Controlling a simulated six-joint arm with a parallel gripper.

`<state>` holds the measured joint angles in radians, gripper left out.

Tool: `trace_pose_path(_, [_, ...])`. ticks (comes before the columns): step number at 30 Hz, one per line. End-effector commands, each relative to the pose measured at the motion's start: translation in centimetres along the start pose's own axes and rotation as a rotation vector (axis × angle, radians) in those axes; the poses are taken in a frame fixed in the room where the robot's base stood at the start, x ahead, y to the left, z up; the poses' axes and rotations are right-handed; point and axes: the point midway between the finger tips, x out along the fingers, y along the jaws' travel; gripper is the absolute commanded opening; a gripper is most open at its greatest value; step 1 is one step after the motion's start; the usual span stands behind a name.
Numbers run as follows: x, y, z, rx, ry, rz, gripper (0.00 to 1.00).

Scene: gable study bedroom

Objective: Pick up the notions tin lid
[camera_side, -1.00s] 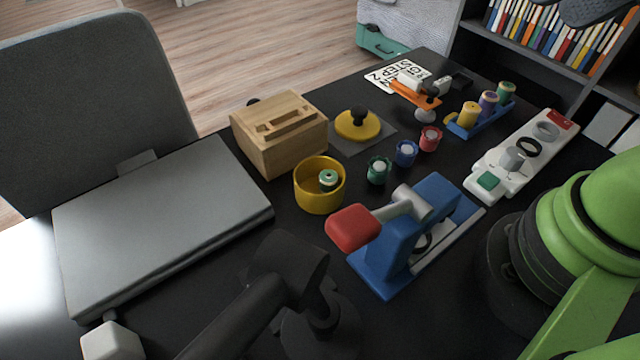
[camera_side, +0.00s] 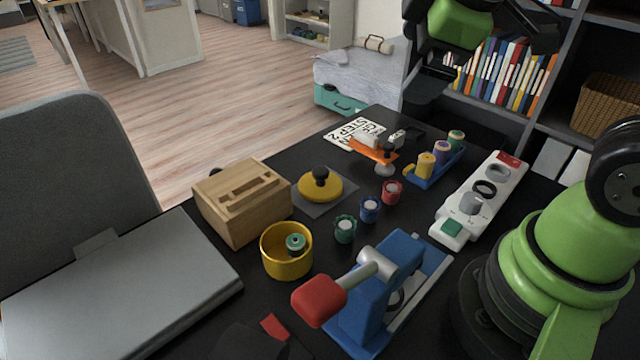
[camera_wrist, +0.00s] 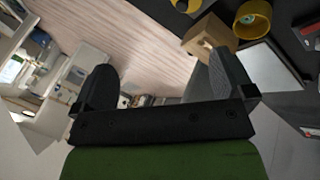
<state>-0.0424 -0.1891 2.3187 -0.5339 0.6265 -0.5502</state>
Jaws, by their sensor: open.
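The notions tin lid is a flat yellow disc (camera_side: 334,190) with a black knob, lying on a grey mat (camera_side: 343,205) on the dark desk. The yellow round tin (camera_side: 287,262) stands in front of it, open, with a green spool inside. My gripper (camera_side: 455,78) is high above the far end of the desk, well away from the lid. In the wrist view my gripper (camera_wrist: 163,78) has its two dark fingers wide apart with nothing between them. The tin (camera_wrist: 262,30) shows at the top of that view; a bit of yellow at its top edge may be the lid.
A wooden box (camera_side: 240,205) stands close to the lid's left. Small green, blue and red pots (camera_side: 369,209) stand to its right. A blue device with a red handle (camera_side: 375,300) is in front. A spool rack (camera_side: 435,170), white panel (camera_side: 480,200) and laptop (camera_side: 120,290) surround these.

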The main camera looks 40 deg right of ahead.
Motion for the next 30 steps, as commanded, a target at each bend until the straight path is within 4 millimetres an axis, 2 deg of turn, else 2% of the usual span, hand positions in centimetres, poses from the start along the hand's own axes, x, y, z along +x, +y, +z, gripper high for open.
trace_pose_path(1, [1.9, 0.5, -0.7, -0.191, -0.032, 0.004, 1.00])
trace_pose_path(3, [4.5, 1.1, -1.7, -0.483, -0.058, 0.011, 1.00])
trace_pose_path(6, [8.4, 1.0, -3.2, -0.907, -0.073, -0.004, 1.00])
trace_pose_path(12, [15.9, -1.6, -4.9, -1.660, -0.012, -0.084, 1.00])
trace_pose_path(15, [18.3, -3.2, -5.1, -1.910, 0.040, -0.117, 1.00])
trace_pose_path(18, [19.6, -4.2, -5.1, -2.056, 0.079, -0.137, 1.00])
trace_pose_path(21, [20.4, -4.7, -5.0, -2.118, 0.098, -0.144, 1.00])
trace_pose_path(30, [23.3, -5.0, -4.8, -2.119, 0.097, -0.147, 1.00])
